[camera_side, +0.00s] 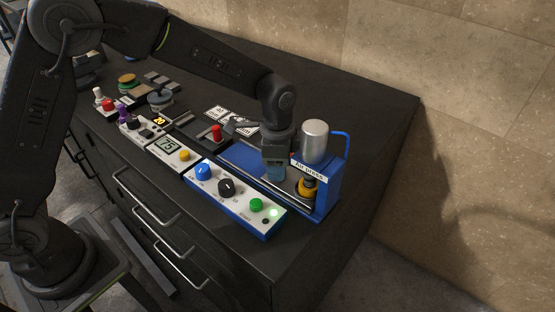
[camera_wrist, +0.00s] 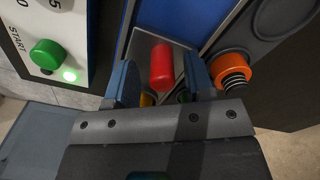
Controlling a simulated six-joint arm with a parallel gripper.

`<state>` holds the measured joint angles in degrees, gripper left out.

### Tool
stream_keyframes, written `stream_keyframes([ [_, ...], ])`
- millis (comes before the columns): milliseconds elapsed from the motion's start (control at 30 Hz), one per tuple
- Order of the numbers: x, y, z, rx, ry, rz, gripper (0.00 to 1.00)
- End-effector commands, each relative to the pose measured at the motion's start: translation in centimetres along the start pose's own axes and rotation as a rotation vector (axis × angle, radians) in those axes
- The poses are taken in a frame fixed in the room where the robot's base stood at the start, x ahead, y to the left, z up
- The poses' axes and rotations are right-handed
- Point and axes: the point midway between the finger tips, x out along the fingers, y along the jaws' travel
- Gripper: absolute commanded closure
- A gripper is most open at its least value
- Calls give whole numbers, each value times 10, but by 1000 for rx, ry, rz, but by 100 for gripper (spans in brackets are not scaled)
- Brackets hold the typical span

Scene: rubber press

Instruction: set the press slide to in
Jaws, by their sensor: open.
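The air press (camera_side: 326,190) stands at the right end of the bench, with a blue frame and a silver cylinder on top. Its low blue bed (camera_side: 240,157) and metal rails run left from it. In the wrist view a red knob (camera_wrist: 162,66) stands on a shiny metal plate (camera_wrist: 146,48), which I take for the press slide. My gripper (camera_side: 275,172) is low over the bed, just left of the press frame. In the wrist view my gripper (camera_wrist: 161,84) is open, with its blue fingers either side of the red knob; contact is unclear. In the side view my gripper hides this knob.
A control box (camera_side: 233,198) with knobs, a green START button and a lit green light lies in front of the bed. An orange spring-loaded part (camera_wrist: 231,68) is close beside the right finger. Displays and other devices crowd the left; the wall is behind.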

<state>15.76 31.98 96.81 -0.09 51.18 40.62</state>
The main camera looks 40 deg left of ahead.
Motion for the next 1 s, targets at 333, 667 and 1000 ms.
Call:
stream_keyframes([
  [333, -45, -1, 0, 0, 4, -4, 52],
  [667, -114, 0, 0, 0, 3, -3, 52],
  [1000, -138, 0, 0, 0, 0, 0, 52],
])
